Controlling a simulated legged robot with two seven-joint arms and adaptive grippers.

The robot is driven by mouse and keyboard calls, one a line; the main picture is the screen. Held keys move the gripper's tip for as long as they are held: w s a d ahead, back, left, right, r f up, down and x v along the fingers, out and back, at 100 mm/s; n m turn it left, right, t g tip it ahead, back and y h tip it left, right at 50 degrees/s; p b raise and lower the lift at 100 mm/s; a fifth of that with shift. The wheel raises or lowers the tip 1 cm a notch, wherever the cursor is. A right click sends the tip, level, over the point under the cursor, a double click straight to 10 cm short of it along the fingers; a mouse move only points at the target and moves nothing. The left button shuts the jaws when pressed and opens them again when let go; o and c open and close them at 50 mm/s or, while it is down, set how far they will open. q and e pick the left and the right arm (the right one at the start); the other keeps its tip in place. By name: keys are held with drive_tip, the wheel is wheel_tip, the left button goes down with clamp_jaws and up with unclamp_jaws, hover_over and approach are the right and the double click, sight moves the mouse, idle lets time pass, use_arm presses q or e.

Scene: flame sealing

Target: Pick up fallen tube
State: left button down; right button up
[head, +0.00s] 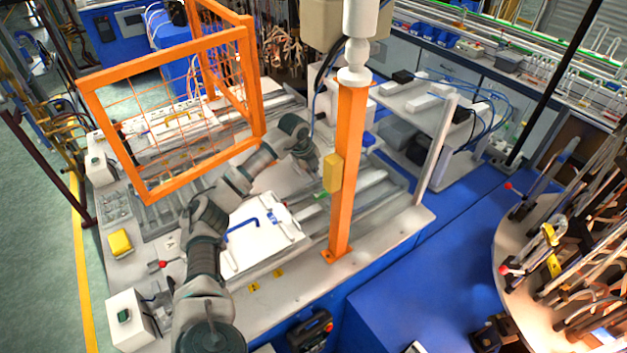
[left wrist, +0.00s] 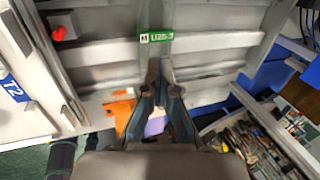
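My left arm reaches in from the bottom left of the head view. My left gripper (head: 308,160) is over the rails of the white-topped bench (head: 375,240), close to the orange post. In the left wrist view its two dark fingers (left wrist: 160,72) come close together at the tips. A faint see-through strip (left wrist: 156,22) runs upward from the tips across the grey rails. It looks like a clear tube, but I cannot tell if it is between the fingers or behind them. No fallen tube can be made out in the head view. My right gripper is not in view.
The orange post (head: 346,190) stands right beside my gripper. An orange mesh guard (head: 168,47) stands to its left. A white plate with a blue handle (head: 243,224) lies near my forearm. A white shelf (head: 412,100) is behind right, and a round table of tools (head: 515,285) is at right.

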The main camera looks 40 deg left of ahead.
use_arm(q)
drive_tip(key=c, duration=1.9)
unclamp_jaws()
drive_tip(key=shift+w, duration=0.15)
drive_tip(key=o, duration=1.5)
drive_tip(key=shift+a, duration=0.25)
drive_tip(key=v, duration=1)
drive_tip(key=shift+r, duration=0.3)
drive_tip(key=shift+d+r, duration=0.1)
drive_tip(key=shift+d, duration=0.15)
drive_tip(key=c, duration=0.3)
drive_tip(key=d+f+g, duration=0.1)
drive_tip(key=d, duration=0.1)
drive_tip(key=d+f+g+p, duration=0.1)
drive_tip(key=d+f, duration=0.1)
drive_tip(key=shift+n, duration=0.3)
drive_tip(key=c, duration=0.6)
drive_tip(key=p, duration=0.1)
hover_over(327, 207)
drive_tip(key=a, duration=0.1)
wheel_tip(327, 207, down, 12)
drive_tip(key=f, duration=0.2)
drive_tip(key=d+f+p, duration=0.1)
drive_tip(key=f, duration=0.1)
drive_tip(key=shift+f, duration=0.75)
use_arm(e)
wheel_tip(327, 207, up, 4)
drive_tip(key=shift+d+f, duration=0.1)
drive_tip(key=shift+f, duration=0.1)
